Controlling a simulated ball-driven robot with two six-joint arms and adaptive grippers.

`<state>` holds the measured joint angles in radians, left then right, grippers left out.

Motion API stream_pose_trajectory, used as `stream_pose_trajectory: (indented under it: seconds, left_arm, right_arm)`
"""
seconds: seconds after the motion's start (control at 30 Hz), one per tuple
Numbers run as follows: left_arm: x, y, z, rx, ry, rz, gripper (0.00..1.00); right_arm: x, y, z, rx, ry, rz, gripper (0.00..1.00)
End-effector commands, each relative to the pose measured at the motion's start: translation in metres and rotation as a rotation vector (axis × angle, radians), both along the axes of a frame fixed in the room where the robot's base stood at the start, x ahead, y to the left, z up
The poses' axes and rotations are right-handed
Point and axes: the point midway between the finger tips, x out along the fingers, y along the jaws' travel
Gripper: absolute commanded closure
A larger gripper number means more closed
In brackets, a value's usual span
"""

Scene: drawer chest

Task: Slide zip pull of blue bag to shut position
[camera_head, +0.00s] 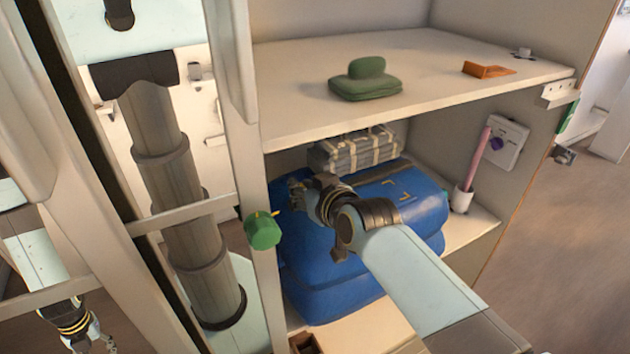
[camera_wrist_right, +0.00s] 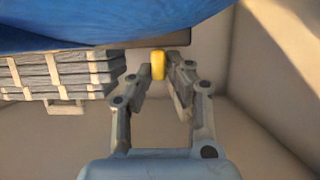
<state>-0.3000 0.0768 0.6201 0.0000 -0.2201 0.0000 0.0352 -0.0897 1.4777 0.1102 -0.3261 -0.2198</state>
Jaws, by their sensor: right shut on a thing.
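The blue bag (camera_head: 405,207) lies on the lower shelf of the cabinet, and part of it shows along the top of the right wrist view (camera_wrist_right: 110,22). My right arm reaches over the bag, and my right gripper (camera_head: 297,192) is at its far left part. In the right wrist view, my right gripper (camera_wrist_right: 159,72) is shut on the small yellow zip pull (camera_wrist_right: 158,64), which sits between the fingertips close to the bag's edge. In the head view the pull is hidden by the gripper. My left gripper (camera_head: 93,345) hangs at the lower left, away from the bag, fingers apart and empty.
A strapped grey bundle (camera_head: 355,150) lies behind the bag. A green knob (camera_head: 263,230) is on the post left of the bag. A purple stick (camera_head: 478,158) stands in a white cup (camera_head: 462,199) at right. The upper shelf holds a green object (camera_head: 366,82) and an orange block (camera_head: 487,69).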

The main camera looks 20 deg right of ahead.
Motion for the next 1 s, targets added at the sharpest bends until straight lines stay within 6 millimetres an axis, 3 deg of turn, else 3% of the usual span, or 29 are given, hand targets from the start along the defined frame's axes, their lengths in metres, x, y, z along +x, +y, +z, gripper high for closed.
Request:
stream_pose_trajectory:
  seconds: [0.27, 0.3, 0.47, 0.77, 1.0]
  left_arm:
    - [0.000, 0.001, 0.000, 0.001, 0.000, 0.000, 0.60]
    - [0.000, 0.001, 0.000, 0.001, 0.000, 0.000, 0.60]
    - [0.000, 0.002, 0.000, 0.002, 0.000, -0.001, 0.60]
    - [-0.001, 0.006, 0.000, 0.006, 0.001, -0.001, 0.60]
    - [-0.001, 0.004, 0.000, 0.004, 0.001, -0.002, 0.60]
  right_arm:
    - [-0.001, 0.002, -0.002, 0.006, 0.004, 0.000, 1.00]
    - [-0.001, 0.002, -0.002, 0.006, 0.004, 0.000, 0.82]
    - [-0.001, 0.001, -0.001, 0.005, 0.003, 0.000, 0.63]
    - [-0.003, 0.001, 0.000, 0.004, 0.002, -0.001, 0.63]
    - [-0.040, -0.002, 0.014, 0.004, 0.003, -0.001, 0.63]
